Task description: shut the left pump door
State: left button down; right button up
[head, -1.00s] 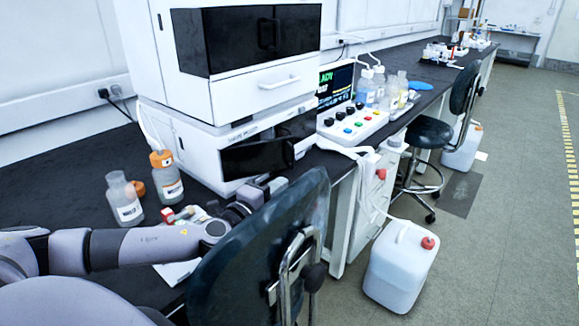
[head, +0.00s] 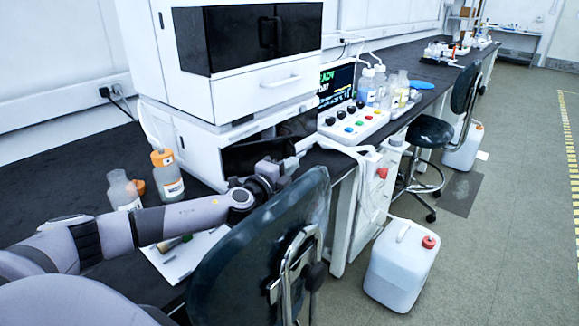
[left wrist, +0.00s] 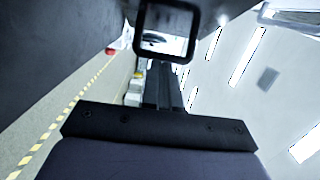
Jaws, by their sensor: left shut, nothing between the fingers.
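The left pump door (head: 243,156) is a glossy black panel on the front of the lower white unit. It stands out at an angle from the unit. My left gripper (head: 293,163) is shut and empty, in front of the door's right part and partly covering it. I cannot tell whether it touches the door. In the left wrist view a dark surface fills the upper left; I cannot tell what it is. My right gripper is not in view.
A dark chair back (head: 262,240) stands close below my left arm. Two bottles, one with an orange cap (head: 168,176), stand left of the unit. A button panel (head: 352,122) is to the right. A white canister (head: 400,265) stands on the floor.

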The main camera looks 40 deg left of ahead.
aim_at(285, 154)
pick_arm(q)
jog(key=w+a+n+y, duration=0.1)
jog(key=y, duration=0.1)
jog(key=w+a+n+g+y, duration=0.1)
jog(key=w+a+n+y, duration=0.1)
jog(key=y, duration=0.1)
jog(key=w+a+n+g+y+b, duration=0.1)
jog(key=w+a+n+y, duration=0.1)
jog(key=shift+f, duration=0.15)
jog(key=shift+w+a+y, duration=0.1)
jog(key=shift+a+y, duration=0.2)
jog(key=shift+y, duration=0.1)
jog(key=shift+a+r+n+g, duration=0.15)
jog(key=shift+r+n+g, duration=0.05)
jog(key=shift+n+g, duration=0.1)
jog(key=v, duration=0.5)
jog(key=shift+f+p, duration=0.1)
jog(key=shift+p, duration=0.2)
jog(key=shift+v, duration=1.15)
